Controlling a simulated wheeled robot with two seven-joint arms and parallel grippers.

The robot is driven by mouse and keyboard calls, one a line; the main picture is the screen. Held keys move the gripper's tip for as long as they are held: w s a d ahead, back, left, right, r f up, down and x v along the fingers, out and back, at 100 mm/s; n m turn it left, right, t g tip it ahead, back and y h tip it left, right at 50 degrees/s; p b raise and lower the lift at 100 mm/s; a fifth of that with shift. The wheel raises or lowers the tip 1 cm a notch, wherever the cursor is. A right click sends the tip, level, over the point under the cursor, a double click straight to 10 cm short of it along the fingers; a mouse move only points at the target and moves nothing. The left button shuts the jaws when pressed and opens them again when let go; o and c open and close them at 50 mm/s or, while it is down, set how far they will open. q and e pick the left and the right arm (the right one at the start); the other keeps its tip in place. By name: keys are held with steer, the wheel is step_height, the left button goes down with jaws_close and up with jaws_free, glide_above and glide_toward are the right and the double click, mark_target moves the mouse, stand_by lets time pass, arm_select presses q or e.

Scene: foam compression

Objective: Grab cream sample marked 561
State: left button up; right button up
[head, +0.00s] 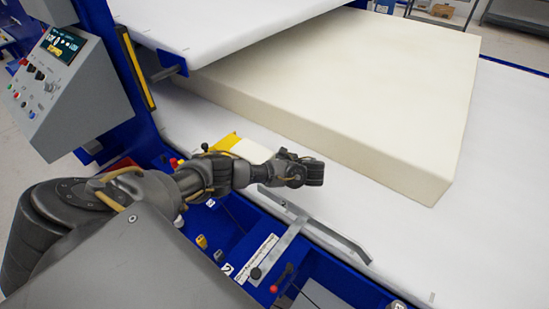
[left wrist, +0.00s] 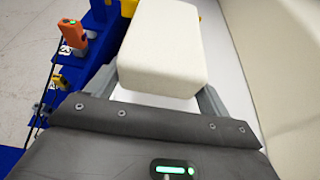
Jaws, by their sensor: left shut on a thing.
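The cream foam sample (head: 252,151) is a small pale block near the front edge of the white table, partly hidden by my left arm in the head view. In the left wrist view the sample (left wrist: 165,45) is a rounded block between the two grey fingers. My left gripper (head: 272,162) is shut on it, and the fingers (left wrist: 165,92) also show in the wrist view. No number 561 is readable on its visible faces. I cannot tell whether the sample touches the table. My right gripper is not in view.
A large cream foam slab (head: 360,95) lies on the white table (head: 480,220) beyond my gripper, partly under a raised white plate (head: 240,25). A yellow piece (head: 224,142) is beside the sample. A grey control box (head: 55,95) stands left. A metal bar (head: 320,225) runs along the blue front edge.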

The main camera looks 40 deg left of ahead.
arm_select(q)
steer(key=s+a+r+p, duration=0.3)
steer(key=s+r+p, duration=0.2)
steer(key=s+p, duration=0.4)
steer(key=shift+s+r, duration=0.15)
steer(key=shift+s, duration=0.15)
